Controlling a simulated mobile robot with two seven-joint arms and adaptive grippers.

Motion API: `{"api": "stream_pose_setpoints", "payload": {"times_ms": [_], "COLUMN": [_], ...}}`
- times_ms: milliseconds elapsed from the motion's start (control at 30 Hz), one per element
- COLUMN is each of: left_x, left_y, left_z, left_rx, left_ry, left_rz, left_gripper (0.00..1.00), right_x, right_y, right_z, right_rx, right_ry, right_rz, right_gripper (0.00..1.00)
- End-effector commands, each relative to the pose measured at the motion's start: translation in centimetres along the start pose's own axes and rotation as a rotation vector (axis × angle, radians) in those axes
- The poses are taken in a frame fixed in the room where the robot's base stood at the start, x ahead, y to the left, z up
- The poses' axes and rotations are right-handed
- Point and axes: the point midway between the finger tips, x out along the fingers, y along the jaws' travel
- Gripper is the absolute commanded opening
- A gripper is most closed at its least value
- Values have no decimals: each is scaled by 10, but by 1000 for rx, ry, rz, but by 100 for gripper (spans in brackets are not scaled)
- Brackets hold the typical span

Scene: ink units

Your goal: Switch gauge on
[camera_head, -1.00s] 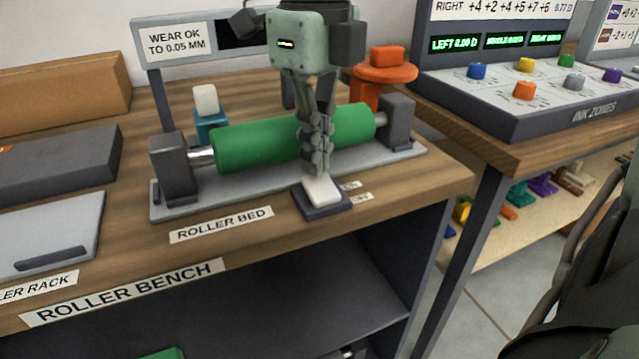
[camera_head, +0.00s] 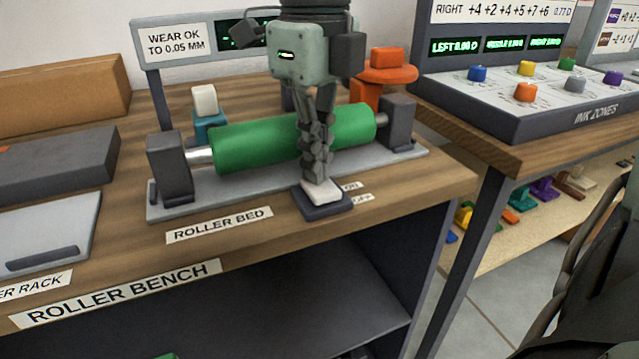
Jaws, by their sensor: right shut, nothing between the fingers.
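The gauge's switch is a white rocker (camera_head: 323,194) on a dark base (camera_head: 333,207) at the front edge of the roller bed, beside small ON and OFF labels. My right gripper (camera_head: 318,177) is shut and empty, pointing down, with its fingertips at the back end of the rocker. Whether they touch it is hard to tell. The gauge display (camera_head: 229,38) behind the roller is partly hidden by my gripper; green marks are lit on it. The green roller (camera_head: 250,141) lies between its grey supports behind the fingers.
An orange knob-topped part (camera_head: 387,66) and a teal block with a white top (camera_head: 207,115) stand behind the roller. The ink zones console (camera_head: 500,105) is at the right.

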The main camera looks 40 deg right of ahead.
Motion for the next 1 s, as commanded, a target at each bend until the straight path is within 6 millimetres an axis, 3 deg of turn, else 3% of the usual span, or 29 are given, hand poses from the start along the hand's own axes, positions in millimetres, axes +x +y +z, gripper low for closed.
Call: {"api": "stream_pose_setpoints", "payload": {"times_ms": [267, 1000], "left_x": [-2, -38], "left_y": [0, -8], "left_z": [-1, -11], "left_rx": [0, 0], "left_ry": [0, 0], "left_rz": [0, 0], "left_gripper": [40, 40], "right_x": [-2, -63], "right_y": [0, 0], "right_z": [-1, 0], "right_rx": [0, 0], "right_ry": [5, 2], "right_rz": [0, -1], "right_gripper": [0, 0]}}
